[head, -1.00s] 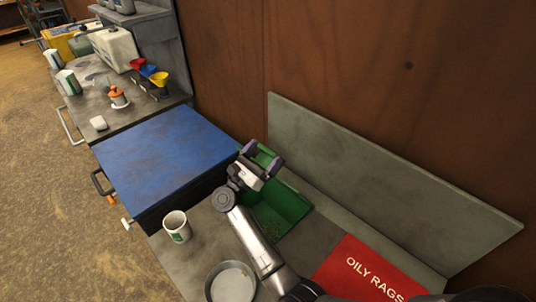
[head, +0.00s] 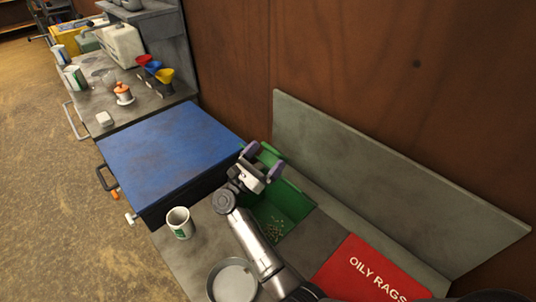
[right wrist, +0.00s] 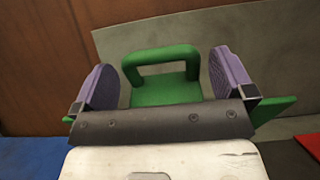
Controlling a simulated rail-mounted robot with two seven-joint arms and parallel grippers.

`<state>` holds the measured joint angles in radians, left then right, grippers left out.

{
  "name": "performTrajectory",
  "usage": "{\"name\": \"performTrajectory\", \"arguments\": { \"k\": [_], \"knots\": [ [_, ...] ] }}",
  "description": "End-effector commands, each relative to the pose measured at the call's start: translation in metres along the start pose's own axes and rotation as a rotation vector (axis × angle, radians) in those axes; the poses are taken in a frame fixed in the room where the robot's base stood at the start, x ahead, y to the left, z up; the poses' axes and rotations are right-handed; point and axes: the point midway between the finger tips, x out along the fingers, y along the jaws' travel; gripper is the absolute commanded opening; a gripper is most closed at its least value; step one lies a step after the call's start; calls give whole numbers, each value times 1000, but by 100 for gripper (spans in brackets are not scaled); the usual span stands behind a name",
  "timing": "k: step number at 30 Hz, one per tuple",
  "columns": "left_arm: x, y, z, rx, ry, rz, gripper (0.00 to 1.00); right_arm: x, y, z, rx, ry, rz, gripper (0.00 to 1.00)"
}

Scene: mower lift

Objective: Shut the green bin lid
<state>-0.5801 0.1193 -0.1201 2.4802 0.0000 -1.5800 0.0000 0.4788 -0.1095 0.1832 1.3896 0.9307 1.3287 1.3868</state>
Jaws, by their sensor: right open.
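The green bin (head: 291,203) is open, with small bits visible at its bottom. Its green lid (head: 270,153) stands raised at the bin's back edge, partly hidden by my right gripper (head: 263,161). The right gripper is open above the bin, facing the lid. In the right wrist view, the lid's green loop handle (right wrist: 161,54) shows between the two purple-padded fingers (right wrist: 165,82), with a gap on each side. Whether the fingers reach past the handle, I cannot tell. My left gripper is not in view.
A blue box (head: 172,155) stands left of the bin. A white mug (head: 180,223) and a round metal pan (head: 232,281) are in front. A red "OILY RAGS" lid (head: 362,272) lies to the right. A grey upright panel (head: 390,180) runs behind.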

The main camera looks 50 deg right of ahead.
Motion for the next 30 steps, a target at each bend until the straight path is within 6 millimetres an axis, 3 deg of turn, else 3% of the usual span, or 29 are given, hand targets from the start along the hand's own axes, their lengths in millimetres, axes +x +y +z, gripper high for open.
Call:
{"name": "performTrajectory", "arguments": {
  "k": [6,13,25,30],
  "knots": [
    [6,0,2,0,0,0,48,-35,0,-2,-2,2,4,100],
    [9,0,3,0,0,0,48,-58,-1,-2,-2,2,3,100],
    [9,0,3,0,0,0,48,-63,-1,-1,-2,1,2,100],
    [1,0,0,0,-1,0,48,-56,1,12,7,1,-3,84]
  ]
}}
